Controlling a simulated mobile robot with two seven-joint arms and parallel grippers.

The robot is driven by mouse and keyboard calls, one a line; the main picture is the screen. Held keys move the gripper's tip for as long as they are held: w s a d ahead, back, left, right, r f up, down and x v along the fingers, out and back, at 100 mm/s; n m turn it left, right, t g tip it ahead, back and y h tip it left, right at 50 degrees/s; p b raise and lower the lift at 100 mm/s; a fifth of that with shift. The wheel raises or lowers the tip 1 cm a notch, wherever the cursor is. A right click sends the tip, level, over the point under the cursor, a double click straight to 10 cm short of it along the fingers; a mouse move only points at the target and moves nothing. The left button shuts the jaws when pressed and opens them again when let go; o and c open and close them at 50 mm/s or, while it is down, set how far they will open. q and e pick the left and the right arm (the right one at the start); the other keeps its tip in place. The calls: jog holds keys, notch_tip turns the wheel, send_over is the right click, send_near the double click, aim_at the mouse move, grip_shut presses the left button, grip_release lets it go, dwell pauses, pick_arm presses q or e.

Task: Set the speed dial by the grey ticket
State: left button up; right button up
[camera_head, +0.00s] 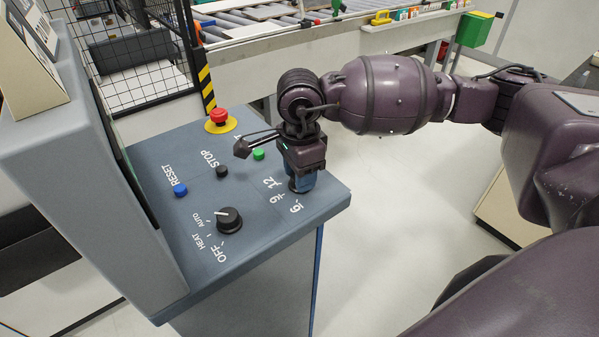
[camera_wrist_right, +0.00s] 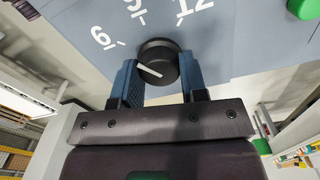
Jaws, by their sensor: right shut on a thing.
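The speed dial is a round black knob (camera_wrist_right: 158,62) with a white pointer line, seen in the right wrist view. Its pointer aims toward the tick of the 6, among the printed 6, 9 and 12. My right gripper (camera_wrist_right: 160,88) has its blue fingers on either side of the knob, shut on it. In the head view, my right gripper (camera_head: 301,183) points down at the console's right part and hides the knob. I cannot make out a grey ticket in either view. My left gripper is not in view.
The grey-blue console top (camera_head: 225,265) also carries a black mode knob (camera_head: 229,220) marked OFF, HEAT and AUTO. It has a blue RESET button (camera_head: 180,190), a black button (camera_head: 221,171), a green button (camera_head: 258,154) and a red emergency stop (camera_head: 219,116). A mesh guard (camera_head: 140,55) stands behind.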

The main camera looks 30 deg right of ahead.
jog(key=m, duration=0.6)
jog(key=shift+m, duration=0.4)
dwell(0.4)
jog(key=o, duration=0.9)
jog(key=shift+r, duration=0.1)
